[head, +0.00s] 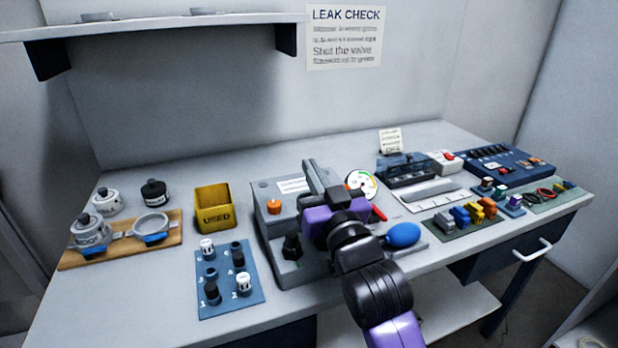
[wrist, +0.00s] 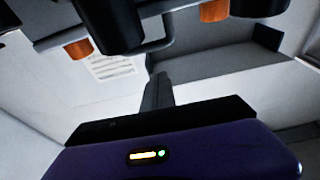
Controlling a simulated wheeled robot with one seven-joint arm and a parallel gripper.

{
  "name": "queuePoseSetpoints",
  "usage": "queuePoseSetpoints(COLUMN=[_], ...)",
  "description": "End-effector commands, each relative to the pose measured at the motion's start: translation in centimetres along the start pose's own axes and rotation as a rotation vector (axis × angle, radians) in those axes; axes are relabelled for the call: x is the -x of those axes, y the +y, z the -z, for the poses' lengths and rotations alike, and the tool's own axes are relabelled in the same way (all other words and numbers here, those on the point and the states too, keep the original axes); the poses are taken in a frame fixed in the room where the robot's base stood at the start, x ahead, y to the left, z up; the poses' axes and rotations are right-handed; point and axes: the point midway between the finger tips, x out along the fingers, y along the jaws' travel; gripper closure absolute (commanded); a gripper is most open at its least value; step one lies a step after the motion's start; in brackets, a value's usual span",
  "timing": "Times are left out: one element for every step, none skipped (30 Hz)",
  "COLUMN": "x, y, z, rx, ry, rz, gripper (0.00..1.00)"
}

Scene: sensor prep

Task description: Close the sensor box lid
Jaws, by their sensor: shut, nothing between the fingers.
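I cannot tell for sure which container is the sensor box. A round grey housing (head: 92,232) sits on the wooden board at the left, with a ring-shaped part (head: 151,222) and blue tabs beside it. A dark box with a see-through top (head: 407,172) stands at the back right; whether its lid is raised is unclear. My gripper (head: 313,172) is over the grey test station in the middle, apart from both. In the wrist view its grey fingers (wrist: 158,92) are shut together and empty, below orange-ended parts (wrist: 214,11).
The grey test station (head: 267,222) has a gauge (head: 362,184) and a blue knob (head: 404,234). A yellow bin (head: 213,209) and a blue peg plate (head: 230,297) stand left of it. A control panel (head: 506,164) is at the right. The front-left tabletop is clear.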

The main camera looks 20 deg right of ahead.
Motion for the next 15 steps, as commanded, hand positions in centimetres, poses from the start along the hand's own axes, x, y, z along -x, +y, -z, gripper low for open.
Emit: queuePoseSetpoints(x=[0.5,0.7,0.9,1.0,1.1,1.3,1.4,1.5,1.6,1.7,1.8,1.9,1.9,2.0,2.0], y=[0.0,0.0,0.1,0.1,0.1,0.1,0.0,0.0,0.0,0.0,0.1,0.1,0.1,0.1,0.1], z=[-1.1,-1.2,-1.4,-1.5,-1.5,-1.6,-1.8,-1.9,-2.1,-2.1,-2.2,-2.3,-2.4,-2.4,-2.5], rx=[-0.001,-0.001,-0.001,0.000,-0.001,-0.001,-0.001,-0.001,-0.001,-0.001,-0.001,-0.001,-0.001,-0.001,-0.001], ry=[0.024,0.039,0.059,0.067,0.066,0.065,0.064,0.064,0.063,0.062,0.062,0.062,0.062,0.062,0.061], rz=[0.001,0.000,0.000,0.001,0.001,0.001,0.001,0.002,0.002,0.002,0.001,0.001,0.001,0.001,0.001], gripper=[1.00,1.00,1.00,1.00,1.00,1.00,1.00,1.00,1.00,1.00,1.00,1.00,1.00,1.00,1.00])
